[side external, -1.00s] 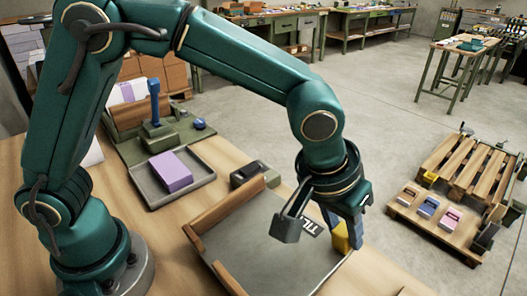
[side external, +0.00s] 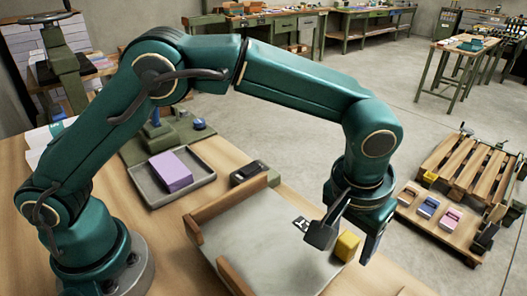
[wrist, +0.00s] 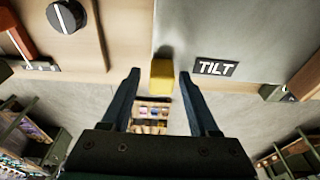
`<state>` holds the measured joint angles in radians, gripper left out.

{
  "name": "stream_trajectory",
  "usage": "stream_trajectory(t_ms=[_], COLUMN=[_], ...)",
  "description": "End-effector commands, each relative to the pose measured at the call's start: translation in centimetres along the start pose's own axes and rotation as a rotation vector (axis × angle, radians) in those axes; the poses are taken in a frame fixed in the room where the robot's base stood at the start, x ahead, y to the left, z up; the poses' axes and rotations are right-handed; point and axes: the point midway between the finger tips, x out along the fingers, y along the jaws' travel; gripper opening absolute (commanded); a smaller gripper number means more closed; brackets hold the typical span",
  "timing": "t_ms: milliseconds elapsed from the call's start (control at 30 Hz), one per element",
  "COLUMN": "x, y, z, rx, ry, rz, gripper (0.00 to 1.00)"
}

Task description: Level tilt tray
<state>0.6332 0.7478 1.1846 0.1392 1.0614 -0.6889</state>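The tilt tray (side external: 260,245) has a grey floor, raised wooden sides and a TILT label, partly hidden in the side view. The label (wrist: 216,68) is clear in the wrist view. I cannot tell the tray's exact slope. A yellow block (side external: 347,246) is at the tray's right edge, and it also shows in the wrist view (wrist: 161,78).
A purple block (side external: 171,171) sits in a grey tray (side external: 205,177) behind the tilt tray. A small dark device (side external: 250,173) stands beside the tilt tray's far wooden side. A pallet (side external: 470,170) and colored boxes (side external: 428,207) are on the right.

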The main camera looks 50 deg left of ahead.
Motion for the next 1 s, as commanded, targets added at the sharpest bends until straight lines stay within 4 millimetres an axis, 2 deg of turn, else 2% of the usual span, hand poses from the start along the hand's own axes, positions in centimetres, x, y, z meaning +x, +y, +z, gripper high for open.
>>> stream_trajectory(t_ms=[333,700,1000], x=[-0.4,-4.7,-5.2], y=[-0.1,0.0,0.0], z=[-0.1,-0.1,0.0], rx=[-0.001,-0.001,-0.001], ry=[0.002,0.003,0.000], rz=[-0.001,0.002,-0.001], gripper=[0.65,0.65,0.65])
